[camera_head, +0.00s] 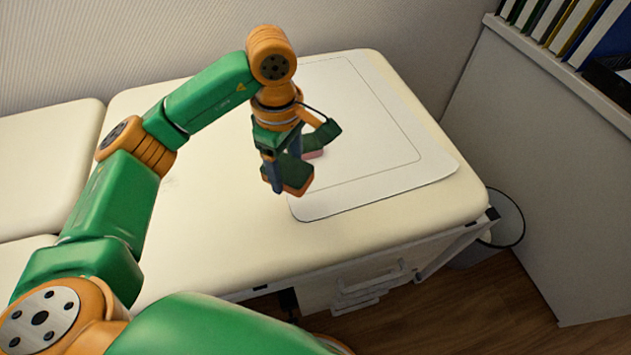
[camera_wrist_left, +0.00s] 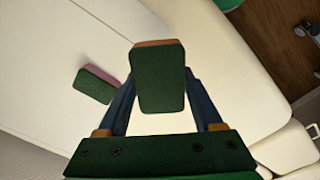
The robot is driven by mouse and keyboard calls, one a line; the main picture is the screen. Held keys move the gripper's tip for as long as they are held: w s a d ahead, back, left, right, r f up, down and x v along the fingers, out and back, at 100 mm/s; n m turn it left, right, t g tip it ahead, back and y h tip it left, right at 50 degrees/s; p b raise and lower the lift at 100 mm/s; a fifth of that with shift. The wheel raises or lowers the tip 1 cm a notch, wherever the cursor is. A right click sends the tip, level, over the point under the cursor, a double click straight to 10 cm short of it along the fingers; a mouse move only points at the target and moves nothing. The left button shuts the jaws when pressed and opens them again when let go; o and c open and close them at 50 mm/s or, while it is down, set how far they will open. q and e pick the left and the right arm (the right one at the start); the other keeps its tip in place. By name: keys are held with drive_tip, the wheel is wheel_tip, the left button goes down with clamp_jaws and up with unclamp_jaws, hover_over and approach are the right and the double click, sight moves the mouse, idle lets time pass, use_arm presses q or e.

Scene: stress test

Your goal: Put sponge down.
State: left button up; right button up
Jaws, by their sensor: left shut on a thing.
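My left gripper (camera_head: 280,174) is shut on a green-and-orange sponge (camera_head: 297,177). In the left wrist view this sponge (camera_wrist_left: 159,80) sits between the two blue-grey fingers, green face toward the camera and an orange strip at its far edge. It appears held above the padded cream table (camera_head: 225,215), near the left edge of a white mat (camera_head: 400,178). A second sponge, green and pink (camera_wrist_left: 97,85), lies apart from it in the left wrist view. My right gripper is not in view.
Most of the mat's right part and the table's front left are clear. A wire bin (camera_head: 503,218) stands on the floor beyond the table's right edge. A shelf with binders (camera_head: 575,25) is at the upper right.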

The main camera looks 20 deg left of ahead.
use_arm(q)
hover_over(315, 189)
drive_tip(key=f, duration=0.6)
drive_tip(key=shift+s+f, duration=0.2)
wheel_tip(315, 189, down, 3)
drive_tip(key=shift+w+r, duration=0.1)
drive_tip(key=shift+f, duration=0.35)
drive_tip(key=o, duration=0.9)
drive_tip(key=shift+f, duration=0.1)
drive_tip(key=o, duration=0.4)
